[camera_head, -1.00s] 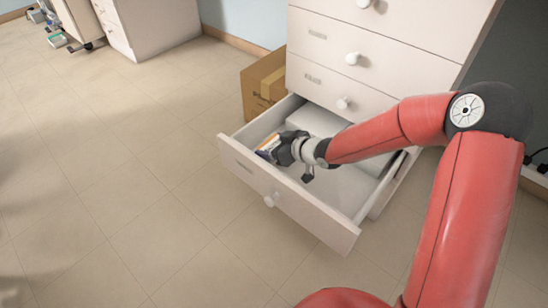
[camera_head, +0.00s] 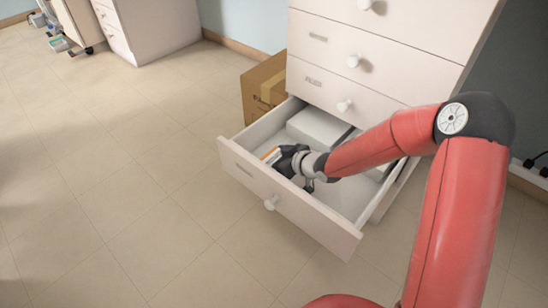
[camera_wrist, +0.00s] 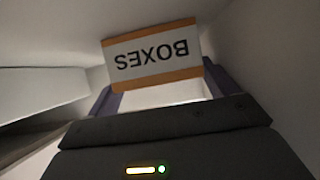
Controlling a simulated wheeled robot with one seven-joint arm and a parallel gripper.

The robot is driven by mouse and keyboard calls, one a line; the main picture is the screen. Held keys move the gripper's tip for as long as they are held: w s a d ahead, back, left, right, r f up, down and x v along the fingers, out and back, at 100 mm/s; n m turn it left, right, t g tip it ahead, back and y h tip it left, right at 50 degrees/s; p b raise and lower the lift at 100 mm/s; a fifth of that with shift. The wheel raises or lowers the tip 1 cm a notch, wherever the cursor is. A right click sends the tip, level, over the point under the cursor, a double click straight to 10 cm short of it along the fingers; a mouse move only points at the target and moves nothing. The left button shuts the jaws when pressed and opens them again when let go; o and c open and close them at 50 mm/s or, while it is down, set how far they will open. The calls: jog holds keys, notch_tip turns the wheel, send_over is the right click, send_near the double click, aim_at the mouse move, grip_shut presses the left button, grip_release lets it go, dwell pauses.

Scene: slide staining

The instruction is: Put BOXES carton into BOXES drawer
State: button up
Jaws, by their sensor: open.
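The BOXES carton (camera_wrist: 152,54) is white with orange edges. In the wrist view its label reads upside down, just beyond my fingertips. In the head view only a small part of the carton (camera_head: 271,154) shows at my gripper's tip. My gripper (camera_head: 283,160) is open and reaches down inside the pulled-out bottom drawer (camera_head: 285,206). In the wrist view my gripper's fingers (camera_wrist: 160,95) stand apart on either side of the carton's near edge. Whether they touch it, I cannot tell. The carton is inside the drawer walls, near the front left corner.
A white box-like block (camera_head: 318,126) lies at the back of the drawer. The cabinet (camera_head: 385,52) above has closed drawers with round knobs. A brown cardboard box (camera_head: 264,84) stands left of the cabinet. The floor at left and in front is clear.

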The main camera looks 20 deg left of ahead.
jog(key=s+d+r+m+t+h+p, duration=0.15)
jog(key=d+r+h, duration=0.35)
jog(key=d, duration=0.5)
jog(key=s+d+r+m+t+h+p, duration=0.1)
jog(key=s+d+r+m+h, duration=0.2)
jog(key=d+r, duration=0.6)
jog(key=s+d+r+m+t+h+p, duration=0.1)
jog(key=s+d+r+m+h, duration=0.25)
jog(key=d, duration=0.85)
jog(key=s+d+r+m+g, duration=0.1)
jog(key=s+r, duration=0.3)
jog(key=s, duration=0.4)
jog(key=s+d+r+m+g, duration=0.1)
jog(key=s+d+r+m, duration=0.2)
jog(key=s, duration=0.6)
jog(key=shift+d+r+m, duration=0.2)
jog(key=shift+r+m, duration=0.55)
jog(key=shift+m, duration=0.05)
jog(key=shift+w+g, duration=0.1)
jog(key=shift+g, duration=0.15)
